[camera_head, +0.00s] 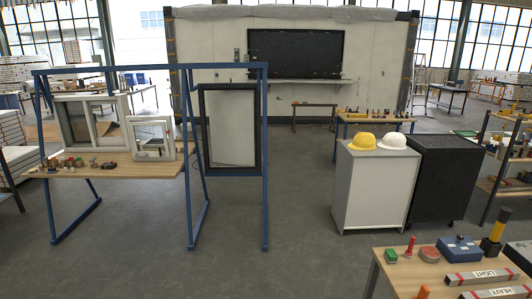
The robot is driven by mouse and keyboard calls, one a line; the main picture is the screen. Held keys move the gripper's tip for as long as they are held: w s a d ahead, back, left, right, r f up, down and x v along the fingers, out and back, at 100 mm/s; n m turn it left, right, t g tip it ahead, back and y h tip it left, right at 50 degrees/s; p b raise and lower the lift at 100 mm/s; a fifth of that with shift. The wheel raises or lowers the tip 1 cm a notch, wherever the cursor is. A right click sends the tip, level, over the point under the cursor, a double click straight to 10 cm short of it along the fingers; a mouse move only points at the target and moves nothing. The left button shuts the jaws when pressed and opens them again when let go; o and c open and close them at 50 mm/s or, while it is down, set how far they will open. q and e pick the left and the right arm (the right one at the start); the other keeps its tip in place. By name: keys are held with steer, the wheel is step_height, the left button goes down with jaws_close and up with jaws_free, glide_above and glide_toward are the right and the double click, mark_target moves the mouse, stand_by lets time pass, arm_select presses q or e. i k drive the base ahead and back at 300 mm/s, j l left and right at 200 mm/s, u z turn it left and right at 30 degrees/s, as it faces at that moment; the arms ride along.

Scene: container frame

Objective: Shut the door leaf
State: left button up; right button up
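A dark-framed leaf with a pale panel (231,128) hangs upright between the right-hand posts of a blue metal frame (265,215). It looks like the door leaf, but no other mark confirms this. Its outline is slightly skewed, and a narrow gap shows between its left edge and the blue post. I cannot tell how far it stands open. No handle or latch can be made out clearly. Neither of my grippers shows in the head view.
A wooden table (110,171) with window frames and small items stands at the left. A grey cabinet (374,190) with two helmets and a black cabinet (440,183) stand at the right. A workbench (400,277) fills the lower right. The floor before the blue frame is clear.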

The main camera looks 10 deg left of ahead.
mark_target(232, 114)
steer(key=i, duration=8.55)
steer(key=i+u, duration=0.25)
steer(key=u, duration=0.25)
steer(key=i+l+u, duration=0.2)
steer(key=u, duration=0.3)
steer(key=i+l+u, duration=0.25)
steer(key=u, duration=2.05)
steer(key=l+z, duration=0.15)
steer(key=z, duration=0.3)
steer(key=l+z, duration=0.1)
steer(key=z, duration=0.35)
steer(key=i+l+z, duration=0.1)
steer(key=z, duration=0.35)
steer(key=i+l+z, duration=0.1)
steer(key=z, duration=0.35)
